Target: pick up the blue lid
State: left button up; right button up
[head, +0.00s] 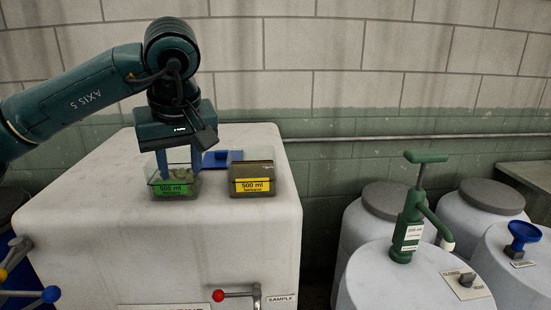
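The blue lid (222,159) lies flat on top of the white machine housing (110,220), behind and between two small containers. Its left part is hidden by my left gripper, and its right part by the yellow-labelled container. My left gripper (179,172) points down with its two blue fingers apart. The fingertips overlap the clear green-labelled container (174,188) in the picture; I cannot tell whether they are inside it or behind it. I see nothing clamped between them. My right gripper is not in view.
The yellow-labelled 500 ml container (251,179) stands right of the green-labelled one. White drums with a green pump (407,225) and a blue funnel-like part (524,234) stand to the right.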

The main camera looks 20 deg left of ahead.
aim_at(216, 160)
jog(key=i+j+z, duration=0.1)
jog(key=j+z, duration=0.65)
jog(key=i+j, duration=0.1)
jog(key=j, duration=0.95)
jog(key=i, duration=0.05)
